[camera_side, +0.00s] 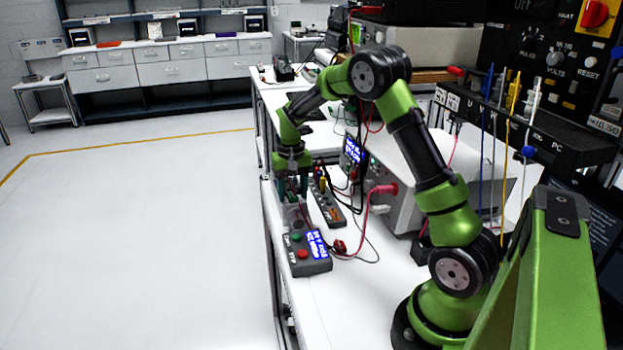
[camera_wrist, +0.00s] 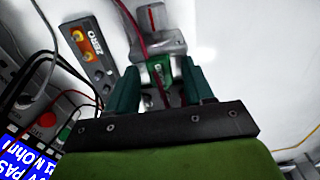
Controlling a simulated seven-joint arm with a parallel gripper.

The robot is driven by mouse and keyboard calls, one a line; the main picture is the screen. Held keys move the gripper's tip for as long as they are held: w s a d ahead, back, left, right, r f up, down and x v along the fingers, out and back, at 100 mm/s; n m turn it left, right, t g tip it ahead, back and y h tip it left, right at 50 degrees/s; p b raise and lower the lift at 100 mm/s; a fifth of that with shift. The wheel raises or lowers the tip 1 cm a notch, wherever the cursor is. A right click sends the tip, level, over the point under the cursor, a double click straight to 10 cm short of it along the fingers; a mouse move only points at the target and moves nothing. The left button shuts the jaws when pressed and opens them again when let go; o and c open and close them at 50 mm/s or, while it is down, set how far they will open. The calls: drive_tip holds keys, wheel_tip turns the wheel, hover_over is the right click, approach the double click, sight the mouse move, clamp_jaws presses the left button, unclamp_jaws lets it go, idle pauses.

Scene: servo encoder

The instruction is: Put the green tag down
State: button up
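A small green piece, which looks like the green tag (camera_wrist: 160,71), shows in the wrist view between the two teal fingers of my gripper (camera_wrist: 161,66). The fingers stand apart, one on each side of it, with what look like narrow gaps. I cannot tell whether they touch it. A grey metal block (camera_wrist: 158,32) with a red-marked top lies just beyond the tag. In the side view my gripper (camera_side: 293,190) points down over the bench, close above a pale grey block (camera_side: 295,215). The tag cannot be made out there.
A control box (camera_side: 307,253) with buttons and a lit blue display sits on the white bench (camera_side: 345,300) near the gripper. A dark strip labelled ZERO (camera_wrist: 92,55) lies left of the fingers. Red and black cables run close by. The bench's front right is clear.

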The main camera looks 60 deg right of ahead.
sight(293, 195)
wheel_tip(293, 195, up, 12)
drive_tip(key=s+a+r+n+t, duration=0.1)
drive_tip(key=s+a+r+t, duration=0.15)
drive_tip(key=a+r, duration=0.3)
drive_tip(key=s+a+n+t+y, duration=0.2)
drive_tip(key=s+a+n+t, duration=0.2)
drive_tip(key=s+a, duration=1.1)
drive_tip(key=shift+s+a+f+t, duration=0.15)
drive_tip(key=shift+s+a+t, duration=0.25)
drive_tip(key=shift+s, duration=0.65)
